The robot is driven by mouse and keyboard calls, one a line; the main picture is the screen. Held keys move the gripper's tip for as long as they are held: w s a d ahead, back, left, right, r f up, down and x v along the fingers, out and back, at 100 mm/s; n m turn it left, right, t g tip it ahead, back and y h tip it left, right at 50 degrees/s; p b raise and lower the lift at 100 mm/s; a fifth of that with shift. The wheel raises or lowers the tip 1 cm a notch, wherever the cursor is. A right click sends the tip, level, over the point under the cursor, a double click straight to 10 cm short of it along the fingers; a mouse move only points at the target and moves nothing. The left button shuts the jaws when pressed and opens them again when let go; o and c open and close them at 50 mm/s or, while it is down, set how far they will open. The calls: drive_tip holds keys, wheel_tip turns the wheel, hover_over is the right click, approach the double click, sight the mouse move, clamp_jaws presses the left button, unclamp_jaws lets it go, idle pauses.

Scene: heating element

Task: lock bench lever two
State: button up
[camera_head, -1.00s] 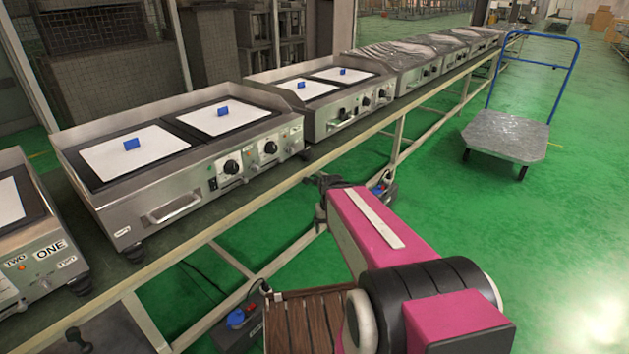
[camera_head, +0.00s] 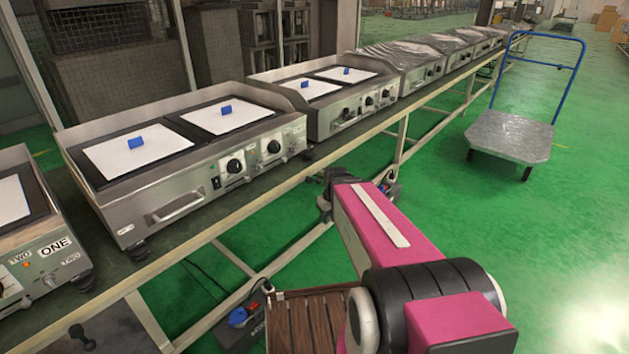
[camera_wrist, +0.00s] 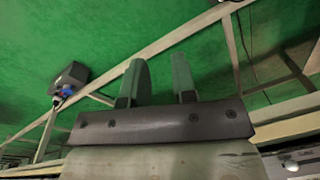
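A dark lever-like handle (camera_head: 82,338) shows at the lower left edge of the head view, by a grey plate below the bench; I cannot tell whether it is lever two. The bench (camera_head: 225,220) carries a row of griddles. The left griddle (camera_head: 70,262) has labels reading ONE and TWO. In the wrist view my gripper (camera_wrist: 157,72) has its two fingers apart with nothing between them. Beyond them are green floor and pale bench rails. In the head view my pink arm reaches toward the bench's front edge, and the fingers cannot be made out.
The large near griddle (camera_head: 180,205) has two white plates with blue blocks. A dark box with a blue plug (camera_head: 240,316) hangs below the bench; a similar one shows in the wrist view (camera_wrist: 68,79). A trolley (camera_head: 510,135) stands right on open green floor.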

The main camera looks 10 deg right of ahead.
drive_tip(key=w+d+r+n+t+y, duration=0.1)
drive_tip(key=w+r+n+y, duration=0.2)
drive_tip(key=w+n, duration=0.85)
drive_tip(key=n+t+y, duration=0.2)
drive_tip(key=n, duration=0.6)
approach(314, 180)
drive_tip(key=shift+n, duration=0.25)
drive_tip(key=x, duration=0.9)
drive_tip(key=shift+w+a+f, duration=0.15)
drive_tip(key=shift+w+a, duration=0.1)
clamp_jaws()
